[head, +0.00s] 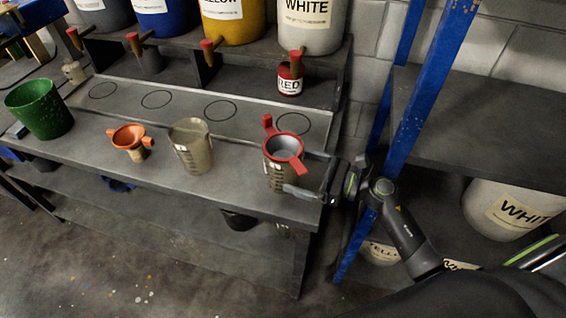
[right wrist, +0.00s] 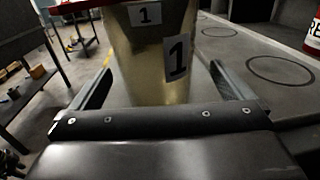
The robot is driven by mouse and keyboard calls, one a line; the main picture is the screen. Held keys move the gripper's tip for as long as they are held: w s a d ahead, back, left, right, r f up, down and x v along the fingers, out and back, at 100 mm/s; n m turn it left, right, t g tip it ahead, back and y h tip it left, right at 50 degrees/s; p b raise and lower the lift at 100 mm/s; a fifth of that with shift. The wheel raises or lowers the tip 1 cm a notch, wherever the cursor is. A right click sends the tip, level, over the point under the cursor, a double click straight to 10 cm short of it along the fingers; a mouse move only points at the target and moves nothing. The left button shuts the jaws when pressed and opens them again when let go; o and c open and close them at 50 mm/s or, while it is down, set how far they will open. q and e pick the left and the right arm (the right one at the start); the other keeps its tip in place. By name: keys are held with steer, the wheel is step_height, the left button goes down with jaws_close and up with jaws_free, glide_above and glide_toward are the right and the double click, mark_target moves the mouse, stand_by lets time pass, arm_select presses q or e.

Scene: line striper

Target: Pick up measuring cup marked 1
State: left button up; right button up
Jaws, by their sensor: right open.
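The measuring cup marked 1 (head: 276,178) stands upright near the right end of the bench. A red ring-shaped piece with two tabs (head: 283,147) sits on its top. In the right wrist view the translucent cup (right wrist: 150,75) shows its "1" labels close up. My right gripper (head: 308,186) reaches in from the right at the cup's lower side. In the right wrist view its open fingers (right wrist: 160,72) lie on either side of the cup; I cannot tell whether either touches it. My left gripper is not in view.
A second measuring cup (head: 192,150), an orange strainer piece (head: 129,137) and a green bucket (head: 40,108) stand to the left. A small red paint can (head: 290,80) is behind. A blue rack post (head: 405,130) rises close to my right arm.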

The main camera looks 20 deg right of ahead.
mark_target(286, 168)
steer(key=p+x, duration=0.1)
steer(key=x, duration=0.1)
steer(key=p+x, duration=0.2)
steer(key=shift+s+a+r, duration=0.1)
steer(key=shift+a, duration=0.3)
steer(key=shift+w+a, duration=0.25)
steer(key=shift+a, duration=0.05)
steer(key=shift+f, duration=0.2)
steer(key=c, duration=0.9)
